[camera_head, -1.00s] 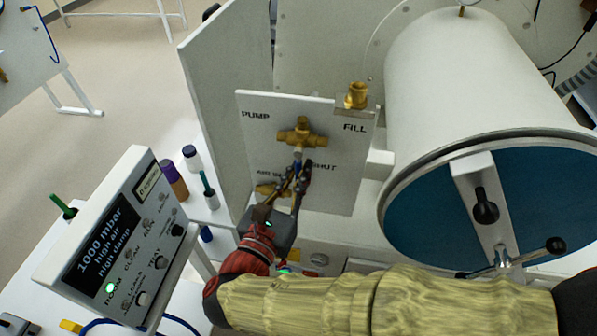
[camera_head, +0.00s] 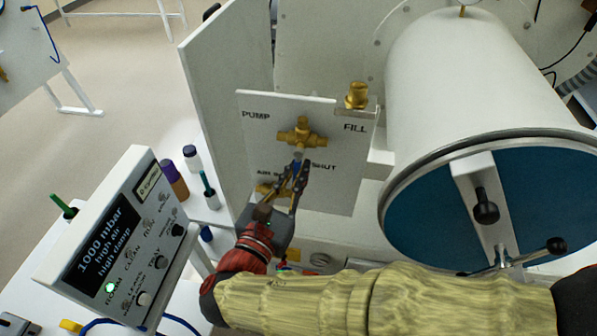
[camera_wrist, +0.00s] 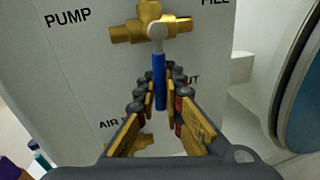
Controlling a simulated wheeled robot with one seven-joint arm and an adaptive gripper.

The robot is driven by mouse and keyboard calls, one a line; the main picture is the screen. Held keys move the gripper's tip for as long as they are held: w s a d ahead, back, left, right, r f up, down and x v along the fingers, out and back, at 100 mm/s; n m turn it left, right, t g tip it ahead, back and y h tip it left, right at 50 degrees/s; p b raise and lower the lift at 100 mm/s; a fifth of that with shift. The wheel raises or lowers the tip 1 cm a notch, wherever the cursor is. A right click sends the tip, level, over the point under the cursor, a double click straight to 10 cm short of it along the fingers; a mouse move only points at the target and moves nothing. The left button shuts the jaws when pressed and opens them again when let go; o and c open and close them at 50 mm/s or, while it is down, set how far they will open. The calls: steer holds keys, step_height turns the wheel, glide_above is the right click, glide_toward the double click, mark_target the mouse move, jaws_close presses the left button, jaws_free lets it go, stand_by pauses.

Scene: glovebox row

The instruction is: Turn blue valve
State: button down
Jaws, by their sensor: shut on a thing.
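The blue valve handle (camera_wrist: 159,80) hangs down from a round pale hub in front of a brass valve body (camera_wrist: 150,25), on a white panel marked PUMP, FILL, SHUT and an air label. In the head view the brass body (camera_head: 302,136) is clear, and a little blue (camera_head: 296,168) shows between the fingers. My gripper (camera_wrist: 160,88) is shut on the blue handle, one finger on each side. The handle points almost straight down in the wrist view. The fingers partly hide the SHUT and air labels.
A white cylindrical chamber (camera_head: 455,85) with a blue door (camera_head: 440,220) stands right of the panel. A white upright plate (camera_head: 225,110) is left of it. A display box (camera_head: 110,240) reading 1000 mbar stands at lower left. A brass fitting (camera_head: 357,95) sits at the panel's upper right.

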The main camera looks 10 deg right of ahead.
steer(key=a+m, duration=0.2)
steer(key=m, duration=0.1)
steer(key=w+r+m+y+b, duration=0.1)
steer(key=m, duration=0.1)
steer(key=shift+a+g, duration=0.3)
steer(key=shift+a, duration=0.1)
steer(key=m+b, duration=0.1)
steer(key=a+r+m+b, duration=0.1)
steer(key=m, duration=0.1)
steer(key=shift+w+y, duration=0.2)
steer(key=shift+y, duration=0.2)
steer(key=shift+w+a+r+m+b, duration=0.1)
steer(key=shift+a+r+m+b, duration=0.4)
steer(key=shift+m, duration=0.4)
steer(key=shift+d+y, duration=0.15)
steer(key=shift+y, duration=0.15)
steer(key=c, duration=2)
jaws_free()
steer(key=shift+o, duration=0.5)
